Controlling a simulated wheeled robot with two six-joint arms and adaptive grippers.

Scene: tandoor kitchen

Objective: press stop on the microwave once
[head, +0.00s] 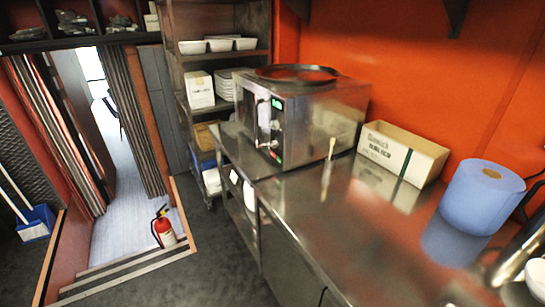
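The steel microwave (325,112) stands on the far part of the metal counter, against the orange wall. Its front faces left, with a door handle along the near side of the door. A narrow control panel (277,130) at the front's near edge has a small green-lit display, round knobs and small coloured marks low down. The stop button is too small to make out. A dark round tray (297,74) lies on top of the microwave. Neither of my grippers is in view.
A cardboard box (403,153) and a blue paper roll (481,197) stand along the counter's back. The steel counter (350,235) is mostly clear in front. A shelf rack (220,57) stands beyond the microwave. A red extinguisher (163,228) stands on the floor by the steps.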

